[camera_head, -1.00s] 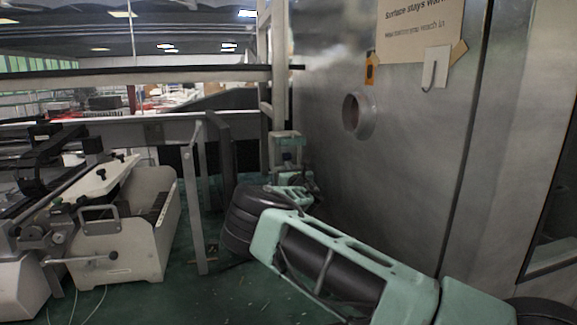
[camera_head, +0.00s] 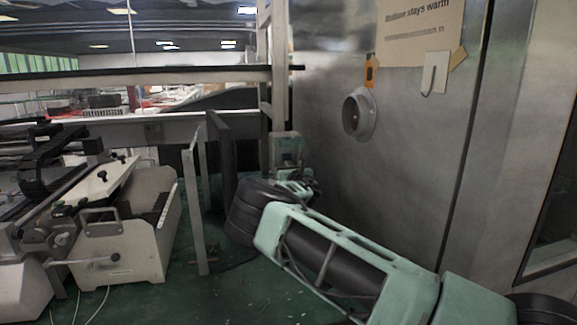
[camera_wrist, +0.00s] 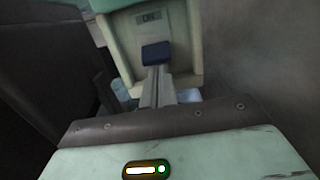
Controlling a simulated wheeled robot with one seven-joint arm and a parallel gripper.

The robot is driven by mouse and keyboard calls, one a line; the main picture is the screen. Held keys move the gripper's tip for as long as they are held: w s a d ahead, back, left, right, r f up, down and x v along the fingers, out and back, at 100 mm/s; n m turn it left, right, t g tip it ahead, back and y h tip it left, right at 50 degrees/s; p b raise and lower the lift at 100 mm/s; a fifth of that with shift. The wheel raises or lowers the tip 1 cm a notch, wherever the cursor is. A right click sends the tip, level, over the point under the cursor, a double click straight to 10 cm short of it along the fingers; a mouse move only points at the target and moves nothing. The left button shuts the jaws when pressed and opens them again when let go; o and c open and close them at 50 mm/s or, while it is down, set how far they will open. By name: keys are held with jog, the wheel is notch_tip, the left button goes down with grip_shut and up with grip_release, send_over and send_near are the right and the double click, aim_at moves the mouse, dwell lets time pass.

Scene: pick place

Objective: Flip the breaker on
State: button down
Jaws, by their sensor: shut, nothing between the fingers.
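The breaker is a pale box (camera_wrist: 186,45) with a small dark label near its top and a dark blue switch lever (camera_wrist: 156,52) on its front. In the head view the breaker box (camera_head: 287,146) stands past my arm, beside the metal wall. My gripper (camera_wrist: 157,84) is shut and empty, its fingertips just below the blue lever in the wrist view. I cannot tell whether they touch it. In the head view my gripper (camera_head: 296,187) is small and partly hidden by my wrist, just below the box; the lever cannot be made out there.
A large metal wall (camera_head: 410,140) with a round port (camera_head: 359,113) and a paper sign (camera_head: 420,30) rises to the right. A grey post (camera_head: 195,200) and a dark panel (camera_head: 221,160) stand left of my arm. A white machine (camera_head: 125,230) is further left.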

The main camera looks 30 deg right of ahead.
aim_at(288, 159)
jog(key=shift+s+r+g+p, duration=0.2)
jog(key=shift+r+g+p, duration=0.45)
jog(key=shift+p, duration=0.8)
jog(key=r+g+p, duration=0.1)
jog(key=p, duration=0.2)
jog(key=shift+s+a+g+y+p, duration=0.1)
jog(key=shift+s+g+y+p, duration=0.05)
jog(key=shift+g+y+p, duration=0.25)
jog(key=g+p, duration=0.2)
jog(key=shift+s+r+y+p, duration=0.1)
jog(key=shift+r+y+p, duration=0.2)
jog(key=shift+r+p, duration=0.1)
jog(key=shift+f, duration=0.2)
jog(key=shift+r, duration=0.8)
